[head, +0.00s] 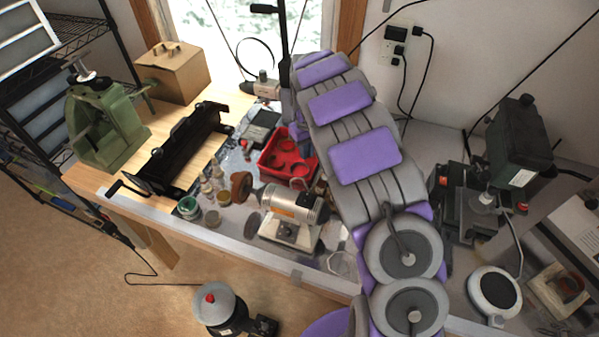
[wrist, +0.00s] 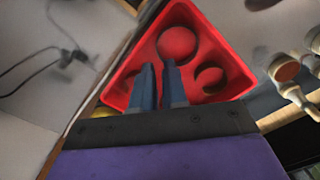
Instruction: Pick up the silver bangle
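I cannot pick out a silver bangle with certainty in either view. A red tray (head: 265,160) on the workbench holds several round or ring-shaped pieces, which look reddish. In the wrist view the same tray (wrist: 241,77) holds a round piece (wrist: 178,44) and a curved, ring-like piece (wrist: 209,79). My gripper (wrist: 160,66) points at the tray, with its two blue-grey fingers overlapping its near part in the picture. A narrow empty gap shows between the fingers. In the head view my gripper is hidden behind my purple and grey arm.
A grinder-like motor (head: 292,212) stands in front of the tray. Small jars (head: 188,207) and a long black tool (head: 178,150) lie to the left. A green press (head: 104,125) and a wooden box (head: 173,70) stand farther left. Dark machines (head: 520,145) crowd the right.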

